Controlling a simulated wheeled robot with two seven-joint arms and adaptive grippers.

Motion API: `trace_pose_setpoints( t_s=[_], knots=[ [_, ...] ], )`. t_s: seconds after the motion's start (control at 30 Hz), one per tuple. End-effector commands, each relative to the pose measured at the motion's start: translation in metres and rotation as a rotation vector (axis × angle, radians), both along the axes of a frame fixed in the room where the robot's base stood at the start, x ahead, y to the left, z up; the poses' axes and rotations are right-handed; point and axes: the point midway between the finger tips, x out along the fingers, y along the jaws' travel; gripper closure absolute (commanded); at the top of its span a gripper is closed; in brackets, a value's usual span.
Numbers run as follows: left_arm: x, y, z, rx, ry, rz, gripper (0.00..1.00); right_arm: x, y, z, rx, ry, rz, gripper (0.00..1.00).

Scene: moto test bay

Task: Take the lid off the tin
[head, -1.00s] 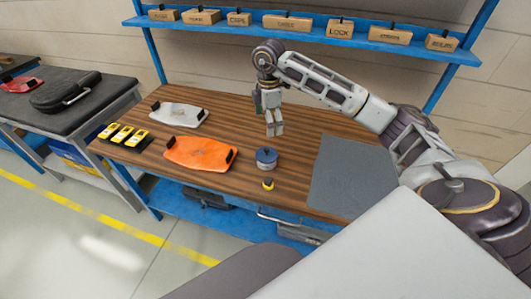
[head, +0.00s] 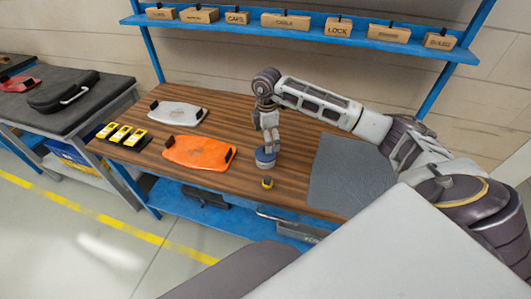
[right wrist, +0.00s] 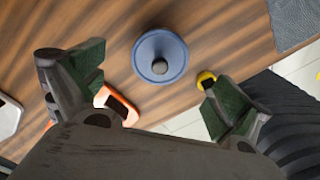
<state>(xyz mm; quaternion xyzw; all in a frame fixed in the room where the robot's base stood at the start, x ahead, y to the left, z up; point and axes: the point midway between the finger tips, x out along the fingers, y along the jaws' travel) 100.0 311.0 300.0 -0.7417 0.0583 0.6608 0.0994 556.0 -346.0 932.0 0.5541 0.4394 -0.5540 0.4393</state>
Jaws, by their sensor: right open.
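The tin with its lid (head: 265,158) stands upright on the wooden bench near the front edge. In the right wrist view the round blue lid (right wrist: 160,56) shows from above, with a dark knob (right wrist: 159,66) at its middle. My right gripper (head: 270,142) is just above the tin in the head view, pointing down. In the right wrist view its green-padded fingers (right wrist: 155,95) are wide apart and empty, with the lid between and beyond them. I cannot tell whether a finger touches the lid. My left gripper is not in view.
A small yellow item (head: 267,183) stands close to the tin at the bench edge. An orange tray (head: 198,153) lies to the left, with a white tray (head: 178,112) behind it. A grey mat (head: 350,175) lies to the right. A shelf (head: 300,31) with labelled boxes runs above the bench.

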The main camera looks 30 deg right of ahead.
Motion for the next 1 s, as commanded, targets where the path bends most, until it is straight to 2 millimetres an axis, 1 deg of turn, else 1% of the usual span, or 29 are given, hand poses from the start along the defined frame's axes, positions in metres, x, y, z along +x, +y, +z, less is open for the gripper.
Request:
trace_pose_setpoints(
  t_s=[0.1,0.2,0.3,0.47,0.57,0.8,1.0],
  knots=[
    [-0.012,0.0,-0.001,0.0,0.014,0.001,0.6,0.0,0.0,-0.003,0.0,0.0,0.0,0.0],
    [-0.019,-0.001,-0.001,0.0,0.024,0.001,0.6,0.0,0.0,-0.003,0.0,0.0,0.0,0.0],
    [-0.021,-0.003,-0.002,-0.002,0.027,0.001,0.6,0.0,0.0,-0.003,0.0,0.0,0.0,0.0],
    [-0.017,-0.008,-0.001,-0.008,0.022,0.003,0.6,0.0,0.0,-0.005,0.0,0.001,0.0,0.0],
    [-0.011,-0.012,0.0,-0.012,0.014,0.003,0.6,-0.001,0.0,-0.011,0.0,0.002,0.0,0.0],
    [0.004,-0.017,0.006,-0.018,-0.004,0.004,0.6,-0.002,0.0,-0.036,0.0,0.002,0.001,0.0],
    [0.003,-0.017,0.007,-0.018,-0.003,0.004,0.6,-0.001,0.0,-0.053,-0.001,0.001,0.0,0.0]
  ],
)
